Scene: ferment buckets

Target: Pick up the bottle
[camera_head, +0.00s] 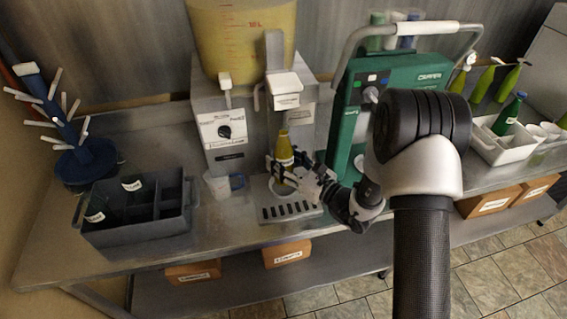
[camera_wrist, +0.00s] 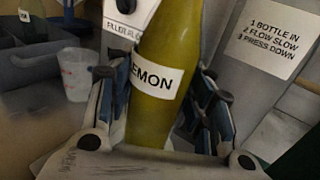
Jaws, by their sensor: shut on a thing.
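A yellow-green bottle (camera_head: 284,150) with a white label stands upright over the drip tray (camera_head: 290,211) of the filling machine. In the wrist view the bottle (camera_wrist: 160,70) fills the middle, and its label reads "EMON" with the start cut off. My gripper (camera_head: 287,170) reaches in from the right and is shut on the bottle, with one finger on each side in the wrist view (camera_wrist: 160,115). The bottle's base is mostly hidden behind my gripper, so I cannot tell whether it touches the tray.
The filling machine (camera_head: 222,129) stands behind the bottle, with a green machine (camera_head: 395,85) to the right. A clear jug (camera_head: 222,184) is left of the tray. A grey crate (camera_head: 135,233) with bottles and a blue drying rack (camera_head: 85,160) stand further left. A white bin (camera_head: 503,150) is right.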

